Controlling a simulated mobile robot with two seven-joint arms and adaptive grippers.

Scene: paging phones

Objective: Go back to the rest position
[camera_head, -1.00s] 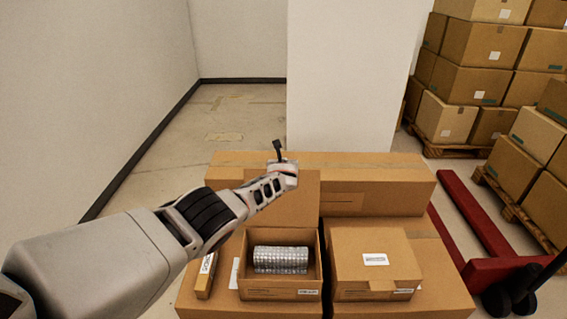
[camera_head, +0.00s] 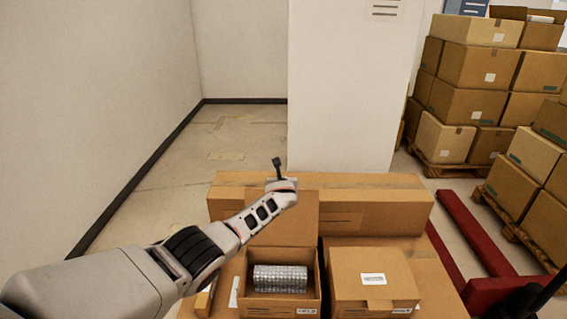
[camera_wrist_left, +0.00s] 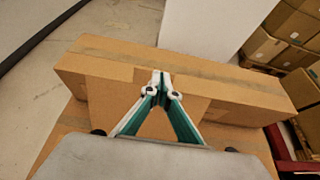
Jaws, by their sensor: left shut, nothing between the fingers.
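My left gripper (camera_head: 278,170) is at the end of the arm that comes in from the left. It is above the cartons, near the raised flap of an open box (camera_head: 296,305). In the left wrist view the left gripper (camera_wrist_left: 161,80) has its fingertips together with nothing between them. Its fingers show against a long brown carton (camera_wrist_left: 205,92). The open box holds a silvery, bubble-textured roll (camera_head: 280,279). My right gripper is in neither view.
A closed carton (camera_head: 372,275) with a white label stands right of the open box. The long carton (camera_head: 390,207) lies behind both. A white pillar (camera_head: 340,90) rises behind it. Stacked boxes (camera_head: 475,85) on pallets and a red pallet jack (camera_head: 470,235) are at the right. Floor is clear at the back left.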

